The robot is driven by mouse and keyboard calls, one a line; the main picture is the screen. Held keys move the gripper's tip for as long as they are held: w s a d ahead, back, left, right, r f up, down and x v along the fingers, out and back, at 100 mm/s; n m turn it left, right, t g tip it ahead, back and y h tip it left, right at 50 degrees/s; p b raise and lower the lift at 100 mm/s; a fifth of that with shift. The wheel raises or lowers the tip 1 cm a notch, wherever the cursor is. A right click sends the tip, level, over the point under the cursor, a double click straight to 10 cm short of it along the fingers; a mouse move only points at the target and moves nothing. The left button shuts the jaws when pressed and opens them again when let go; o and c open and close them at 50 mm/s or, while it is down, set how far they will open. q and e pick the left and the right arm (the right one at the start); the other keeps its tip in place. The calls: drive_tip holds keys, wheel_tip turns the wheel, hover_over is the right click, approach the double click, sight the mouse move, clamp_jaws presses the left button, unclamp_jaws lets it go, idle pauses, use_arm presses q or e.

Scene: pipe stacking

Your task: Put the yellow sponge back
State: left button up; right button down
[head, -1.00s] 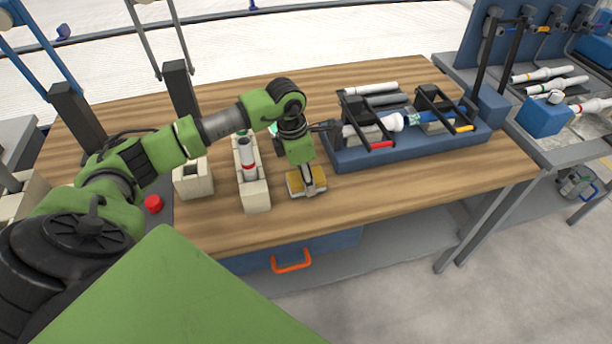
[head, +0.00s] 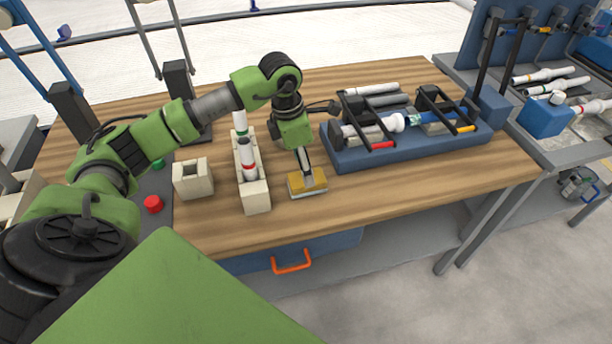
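The yellow sponge (head: 316,180) lies low on the wooden table near its front edge, in or on a pale, shallow holder. It is to the right of the beige block with the tubes. My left gripper (head: 308,174) points down, with its fingertips at the sponge's top and covering part of it. Seen edge-on, its fingers do not show whether they are open or grip the sponge. My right gripper is out of view.
A beige block (head: 256,196) with upright white tubes stands just left of the sponge. A beige hollow box (head: 192,180) and a red button (head: 153,204) are farther left. A blue fixture (head: 352,158) with clamped pipes sits to the right. Bare table lies between it and the front edge.

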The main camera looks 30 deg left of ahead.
sight(299, 180)
use_arm(q)
wheel_tip(299, 180, up, 7)
drive_tip(key=shift+s+a+f, duration=0.15)
drive_tip(key=shift+s+a, duration=0.15)
drive_tip(key=shift+s, duration=0.15)
